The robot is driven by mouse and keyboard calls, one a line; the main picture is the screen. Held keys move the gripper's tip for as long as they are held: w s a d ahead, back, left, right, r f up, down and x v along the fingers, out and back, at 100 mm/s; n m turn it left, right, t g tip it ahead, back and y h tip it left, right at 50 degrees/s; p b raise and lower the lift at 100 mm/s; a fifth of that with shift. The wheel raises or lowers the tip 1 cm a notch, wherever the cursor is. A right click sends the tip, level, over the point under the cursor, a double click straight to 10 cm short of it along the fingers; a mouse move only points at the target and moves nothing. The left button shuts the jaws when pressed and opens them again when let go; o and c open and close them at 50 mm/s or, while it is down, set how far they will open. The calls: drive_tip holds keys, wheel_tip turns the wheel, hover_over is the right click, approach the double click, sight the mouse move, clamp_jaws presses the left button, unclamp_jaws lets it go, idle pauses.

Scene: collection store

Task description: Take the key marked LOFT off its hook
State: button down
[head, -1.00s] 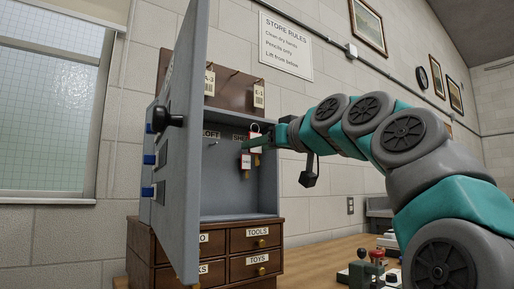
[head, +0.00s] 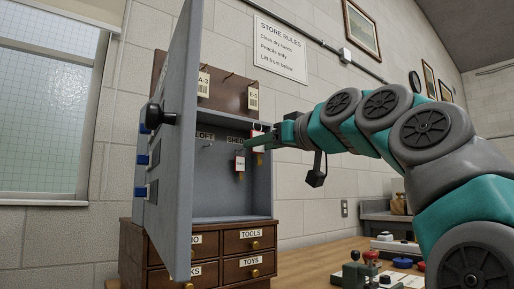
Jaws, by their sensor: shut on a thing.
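The grey key cabinet (head: 232,205) stands open on the drawer unit, its door (head: 185,150) swung out at the left. Inside are the labels LOFT (head: 204,136) and SHED (head: 235,136). I see no key on the hook below LOFT. A red and white key tag (head: 240,163) hangs below SHED. My gripper (head: 258,142) is at the cabinet's right side, in front of the tag's upper right. It is shut on a small key with a ring (head: 258,127) at its fingers. The held key's marking cannot be read and its body is mostly hidden.
A brown board (head: 222,92) above the cabinet carries hooks with paper tags. The drawer unit (head: 205,255) stands below it on a wooden table (head: 315,262). Devices with knobs (head: 365,270) stand at the table's front right.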

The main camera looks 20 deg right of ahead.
drive_tip(key=v, duration=0.6)
drive_tip(key=shift+s+b, duration=0.2)
drive_tip(key=shift+b, duration=0.25)
idle(0.4)
